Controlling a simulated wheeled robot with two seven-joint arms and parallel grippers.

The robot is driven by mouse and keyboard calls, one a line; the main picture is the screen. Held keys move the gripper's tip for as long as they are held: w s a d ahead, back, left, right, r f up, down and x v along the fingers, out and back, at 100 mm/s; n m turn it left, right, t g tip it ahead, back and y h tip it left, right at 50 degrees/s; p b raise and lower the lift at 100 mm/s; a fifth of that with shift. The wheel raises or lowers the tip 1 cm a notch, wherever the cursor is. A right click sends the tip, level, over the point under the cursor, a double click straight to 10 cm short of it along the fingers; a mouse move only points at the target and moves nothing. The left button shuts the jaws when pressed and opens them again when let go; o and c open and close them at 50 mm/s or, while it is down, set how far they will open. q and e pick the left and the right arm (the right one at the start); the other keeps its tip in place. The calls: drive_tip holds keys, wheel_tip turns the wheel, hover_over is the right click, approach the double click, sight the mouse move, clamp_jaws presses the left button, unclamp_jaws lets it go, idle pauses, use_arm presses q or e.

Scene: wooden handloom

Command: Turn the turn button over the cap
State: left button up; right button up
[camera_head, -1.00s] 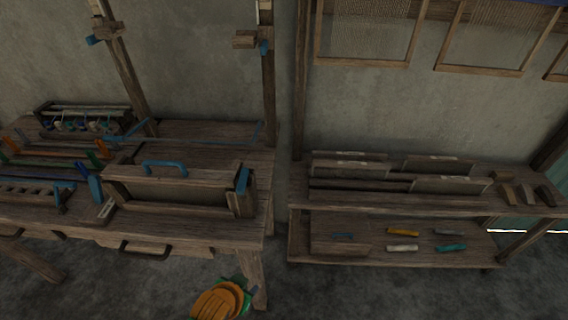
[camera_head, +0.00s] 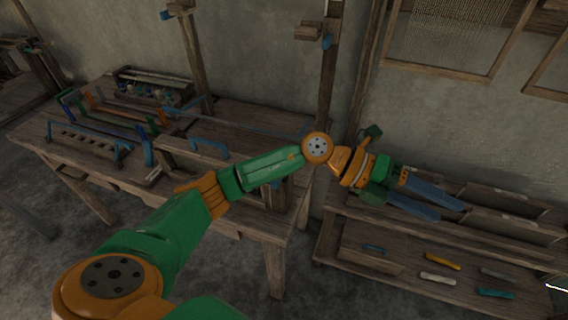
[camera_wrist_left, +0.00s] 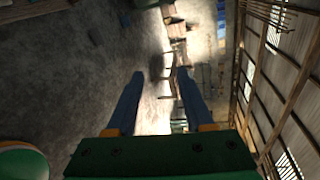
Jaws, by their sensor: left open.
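My left gripper (camera_head: 450,211) reaches across the head view, its two blue fingers apart and empty, pointing right over the shelf unit. In the left wrist view its fingers (camera_wrist_left: 160,73) are apart with nothing between them. Two wooden posts rise behind the table; each bears a wooden block, (camera_head: 177,9) and (camera_head: 308,32), with a small blue piece beside it, (camera_head: 165,15) and (camera_head: 327,42). I cannot tell which piece is the turn button or the cap. The right end of the box with the blue handle (camera_head: 209,146) is hidden behind my left arm. My right gripper is not in view.
The wooden table (camera_head: 75,165) holds racks with blue and green parts. The shelf unit (camera_head: 345,215) at right has boards above and several coloured pieces on its lower shelf. A mesh frame (camera_head: 455,35) hangs on the wall. The floor at lower left is bare.

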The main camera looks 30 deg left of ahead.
use_arm(q)
drive_tip(key=w+a+f+g+y, duration=0.1)
drive_tip(key=a+f+y, duration=0.1)
drive_tip(key=a+y, duration=0.5)
drive_tip(key=w+a+f+y, duration=0.2)
drive_tip(key=a+f+y, duration=0.15)
drive_tip(key=a, duration=0.75)
drive_tip(key=s+a+r+n+y, duration=0.1)
drive_tip(key=a, duration=0.3)
drive_tip(key=a+r+n+g+y, duration=0.1)
drive_tip(key=a+y, duration=0.1)
drive_tip(key=a, duration=0.2)
drive_tip(key=s+a+r+y, duration=0.1)
drive_tip(key=a+y, duration=0.1)
drive_tip(key=a, duration=0.2)
drive_tip(key=shift+s+a+r+n, duration=0.3)
drive_tip(key=shift+s+a+n, duration=0.05)
drive_tip(key=shift+n, duration=0.05)
drive_tip(key=f, duration=0.3)
drive_tip(key=f+p, duration=0.1)
drive_tip(key=f, duration=0.2)
drive_tip(key=shift+d, duration=0.2)
drive_tip(key=shift+f, duration=0.4)
clamp_jaws()
